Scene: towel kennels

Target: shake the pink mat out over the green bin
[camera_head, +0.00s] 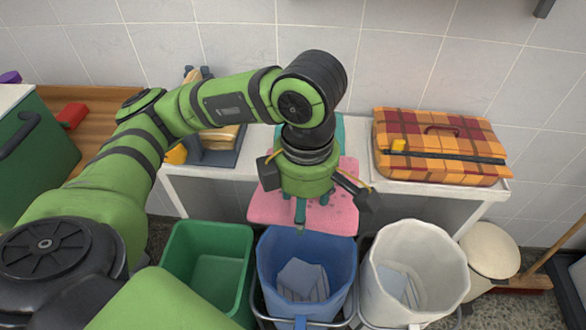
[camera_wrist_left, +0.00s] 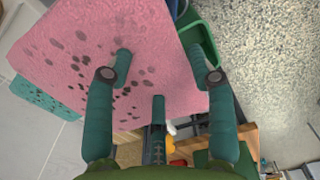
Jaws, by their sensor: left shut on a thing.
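The pink mat (camera_head: 268,210) hangs in front of the bench, behind the blue bin and to the right of the green bin (camera_head: 208,277). Dark specks dot the mat, which fills much of the left wrist view (camera_wrist_left: 95,55). My left gripper (camera_head: 302,204) is shut on the mat; its fingers show against the mat's edge in the wrist view (camera_wrist_left: 160,85). The green bin stands upright at the lower left, its inside looking empty; a piece of it shows in the wrist view (camera_wrist_left: 196,38). My right gripper is in neither view.
The blue bin (camera_head: 268,262) and white bin (camera_head: 443,265) each hold grey cloth. A plaid case (camera_head: 440,140) lies on the bench (camera_head: 362,135). A teal mat (camera_wrist_left: 45,98) lies behind the pink one. A lidded pale bin (camera_head: 490,250) stands at right.

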